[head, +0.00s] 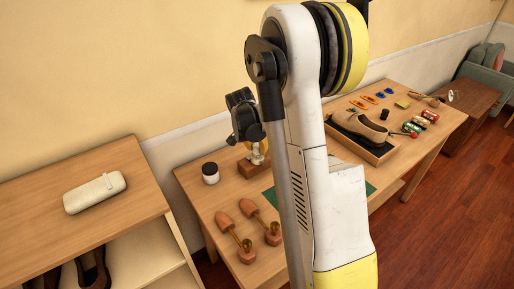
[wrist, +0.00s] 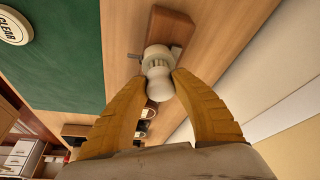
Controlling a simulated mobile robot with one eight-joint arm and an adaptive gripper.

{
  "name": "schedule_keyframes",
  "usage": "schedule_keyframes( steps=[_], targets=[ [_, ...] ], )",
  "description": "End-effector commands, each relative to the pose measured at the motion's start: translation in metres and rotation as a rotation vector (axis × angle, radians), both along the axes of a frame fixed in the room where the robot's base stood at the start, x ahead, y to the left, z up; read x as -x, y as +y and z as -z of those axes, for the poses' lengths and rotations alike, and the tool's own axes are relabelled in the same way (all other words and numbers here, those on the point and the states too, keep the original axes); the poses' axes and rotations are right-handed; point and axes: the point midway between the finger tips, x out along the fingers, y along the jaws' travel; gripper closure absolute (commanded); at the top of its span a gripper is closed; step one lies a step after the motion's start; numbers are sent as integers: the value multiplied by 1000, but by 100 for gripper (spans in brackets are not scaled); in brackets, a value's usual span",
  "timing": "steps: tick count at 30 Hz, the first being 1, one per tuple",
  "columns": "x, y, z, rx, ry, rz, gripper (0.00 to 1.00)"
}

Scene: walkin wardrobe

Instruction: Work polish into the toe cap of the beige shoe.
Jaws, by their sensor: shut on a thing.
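The beige shoe (head: 358,128) sits in a shallow wooden tray with a dark lining (head: 374,156) on the table, right of my arm. My gripper (head: 258,150) is at the table's back left side, far from the shoe. In the wrist view its yellow fingers (wrist: 160,84) are shut on a pale, knob-shaped handle (wrist: 158,72). The handle's far end is at a brown wooden block (wrist: 170,28); I cannot tell whether it still rests in it. The block also shows in the head view (head: 251,168). A round tin marked CLEAR (wrist: 12,28) lies at the green mat's edge.
A white jar with a black lid (head: 210,173) and wooden shoe trees (head: 233,232) stand on the table's left part. The green mat (wrist: 50,60) is mostly hidden by my arm in the head view.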

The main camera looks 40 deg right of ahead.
Motion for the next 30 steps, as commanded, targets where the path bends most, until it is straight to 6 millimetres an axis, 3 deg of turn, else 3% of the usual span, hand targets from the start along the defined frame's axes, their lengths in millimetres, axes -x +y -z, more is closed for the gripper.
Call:
schedule_keyframes(
  steps=[24,30],
  targets=[
    [0,0,-68,0,0,0,100],
    [0,0,-70,0,0,0,100]
  ],
)
